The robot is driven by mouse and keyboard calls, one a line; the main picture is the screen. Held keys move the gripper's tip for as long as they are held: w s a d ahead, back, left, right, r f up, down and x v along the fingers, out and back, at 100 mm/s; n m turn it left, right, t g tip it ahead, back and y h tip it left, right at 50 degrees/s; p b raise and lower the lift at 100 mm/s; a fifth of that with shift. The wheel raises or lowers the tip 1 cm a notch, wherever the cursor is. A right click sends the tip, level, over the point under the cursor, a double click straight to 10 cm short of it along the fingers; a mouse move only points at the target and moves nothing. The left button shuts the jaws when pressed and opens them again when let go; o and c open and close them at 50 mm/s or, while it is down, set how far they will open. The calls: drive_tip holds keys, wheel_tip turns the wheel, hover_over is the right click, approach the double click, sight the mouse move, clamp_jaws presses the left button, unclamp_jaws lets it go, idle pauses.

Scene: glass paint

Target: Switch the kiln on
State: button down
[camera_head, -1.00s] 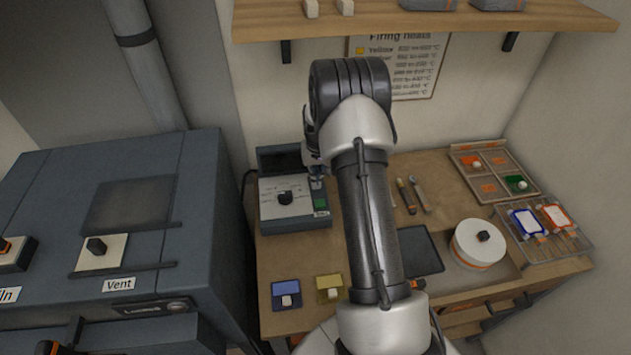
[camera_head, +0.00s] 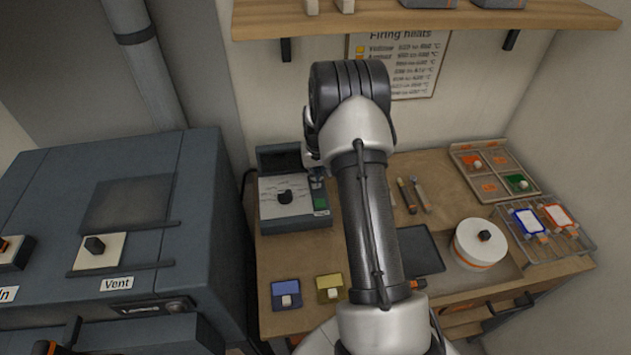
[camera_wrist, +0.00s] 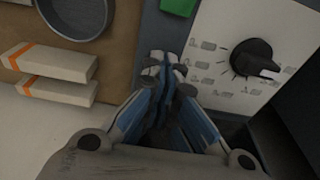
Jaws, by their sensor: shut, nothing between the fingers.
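The kiln (camera_head: 60,190) is the large blue-grey cabinet at the left in the head view. A black knob on a pale plate (camera_head: 95,245) sits above its "Vent" label. Another dark switch (camera_head: 14,252) shows at the left edge, above a label cut off to "ln". My gripper (camera_wrist: 165,75) is shut and empty in the wrist view, beside a white dial panel (camera_wrist: 210,35) with a black knob (camera_wrist: 252,58). In the head view this is the grey box (camera_head: 292,222) on the bench; my arm hides most of the gripper there. I cannot tell whether the gripper touches the box.
A green patch (camera_head: 320,203) is on the box's right side. The wooden bench (camera_head: 285,250) also holds blue and yellow pieces, tools, a round white pot (camera_head: 480,243), a tray (camera_head: 490,170) and a rack (camera_head: 560,245). A shelf (camera_head: 420,22) hangs above.

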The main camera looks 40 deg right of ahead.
drive_tip(key=shift+f+b, duration=0.35)
drive_tip(key=shift+f, duration=0.2)
drive_tip(key=shift+r, duration=0.15)
drive_tip(key=shift+r+p, duration=1.85)
drive_tip(key=shift+r, duration=1.6)
drive_tip(key=shift+f, duration=0.1)
